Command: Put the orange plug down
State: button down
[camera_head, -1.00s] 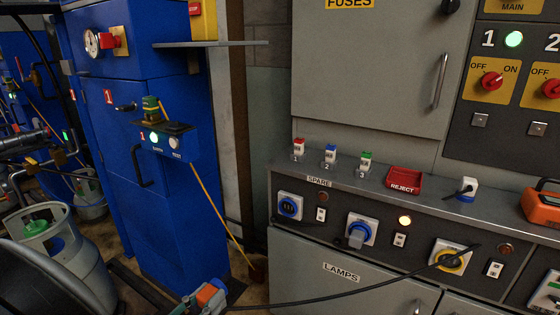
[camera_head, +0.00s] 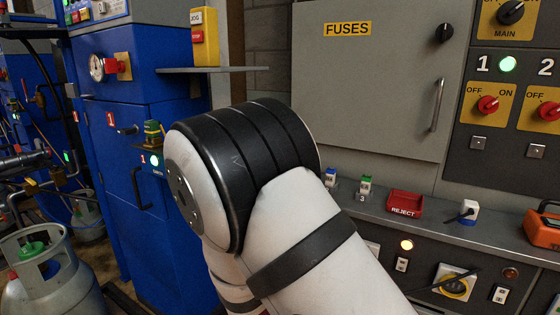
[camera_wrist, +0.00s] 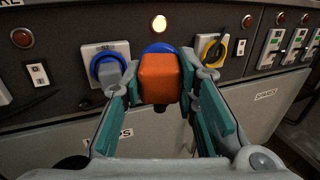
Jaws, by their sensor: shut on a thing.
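In the wrist view my gripper (camera_wrist: 163,90) is shut on the orange plug (camera_wrist: 160,75), with a teal-padded finger on each side. A blue part shows just behind the plug's top. The plug is held in front of the grey socket panel, and I cannot tell its exact distance from it. In the head view my white and black arm covers the middle of the scene, and my gripper and the plug are hidden there.
A blue socket (camera_wrist: 106,68) and a yellow socket (camera_wrist: 213,50) flank the plug on the panel. A blue cabinet (camera_head: 135,200) stands left.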

jog(key=d+r+p, duration=0.1)
jog(key=r+p, duration=0.2)
jog(key=shift+w+d+g, duration=0.1)
jog(key=shift+d+g, duration=0.2)
jog(key=shift+d, duration=0.1)
notch_tip(320, 180, up, 18)
jog(key=n+t+y+p, duration=0.4)
jog(key=y+p, duration=0.1)
jog(key=p, duration=2)
jog(key=shift+s+r+t, duration=0.2)
jog(key=shift+s+t, duration=0.15)
jog(key=shift+t, duration=0.05)
